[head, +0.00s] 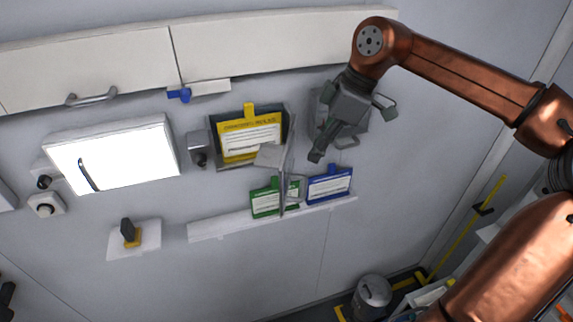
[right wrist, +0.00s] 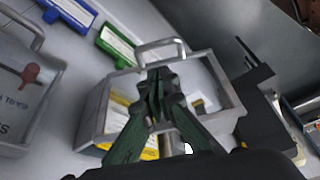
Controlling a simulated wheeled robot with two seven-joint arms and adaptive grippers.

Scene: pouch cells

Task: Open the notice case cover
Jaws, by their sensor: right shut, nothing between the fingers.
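The notice case (head: 213,140) is on the wall, with a dark frame and a yellow notice (head: 238,152) inside. Its clear cover (head: 286,165) stands out from the wall at the case's right side, seen nearly edge-on, with a small handle (head: 296,187). My right gripper (head: 316,156) is shut and empty, just right of the cover. In the right wrist view the shut fingers (right wrist: 157,85) overlap the cover's frame (right wrist: 228,92) and lie below its handle (right wrist: 160,44); I cannot tell whether they touch. The yellow notice shows partly behind the fingers. My left gripper is not in view.
A green card (head: 262,204) and a blue card (head: 330,185) stand on a narrow ledge (head: 208,231) below. A grey clear-fronted box (right wrist: 28,90) is on the wall behind my right gripper. A bright white panel (head: 120,155) is at the left, with cabinets (head: 90,70) above.

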